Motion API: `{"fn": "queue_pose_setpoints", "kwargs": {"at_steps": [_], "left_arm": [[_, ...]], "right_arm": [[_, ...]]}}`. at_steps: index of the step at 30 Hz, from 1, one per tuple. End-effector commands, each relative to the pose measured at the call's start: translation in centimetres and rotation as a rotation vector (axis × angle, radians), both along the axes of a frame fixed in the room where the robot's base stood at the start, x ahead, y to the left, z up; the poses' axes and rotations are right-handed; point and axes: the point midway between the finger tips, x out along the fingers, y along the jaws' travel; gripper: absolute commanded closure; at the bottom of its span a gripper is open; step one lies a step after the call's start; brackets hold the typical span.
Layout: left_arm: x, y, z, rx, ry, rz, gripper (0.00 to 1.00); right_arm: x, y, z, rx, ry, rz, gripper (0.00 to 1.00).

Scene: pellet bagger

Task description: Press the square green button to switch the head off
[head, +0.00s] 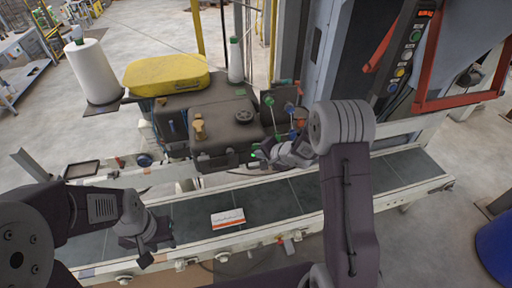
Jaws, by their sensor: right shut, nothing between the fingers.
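The dark sewing head (225,132) stands behind the conveyor in the middle of the head view. A small bright green spot (256,153) shows at its lower right side; it is too small to tell whether it is the square button. My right gripper (262,158) is shut and empty, with its tips close beside that green spot. I cannot tell whether they touch it. My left gripper (152,252) hangs over the near left part of the conveyor, away from the head; its finger opening is unclear.
The conveyor belt (272,199) runs across the front, with a white and orange card (228,218) on it. A yellow cover (166,75) and a white thread cone (92,72) stand behind. A control panel (409,50) with several coloured buttons is at the upper right.

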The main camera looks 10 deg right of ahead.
Motion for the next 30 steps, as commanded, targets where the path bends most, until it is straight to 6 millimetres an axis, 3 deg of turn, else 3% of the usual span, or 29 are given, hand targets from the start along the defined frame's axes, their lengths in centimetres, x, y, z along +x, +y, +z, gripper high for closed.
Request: {"fn": "queue_pose_setpoints", "kwargs": {"at_steps": [4, 30], "left_arm": [[0.0, 0.0, 1.1, 0.000, 0.000, 0.000, 0.64], [0.0, 0.0, 1.7, 0.000, 0.000, 0.000, 0.64]], "right_arm": [[0.5, 0.0, 0.3, 0.000, 0.001, 0.001, 1.00], [1.1, 0.1, 0.1, 0.000, 0.000, 0.000, 1.00]]}}
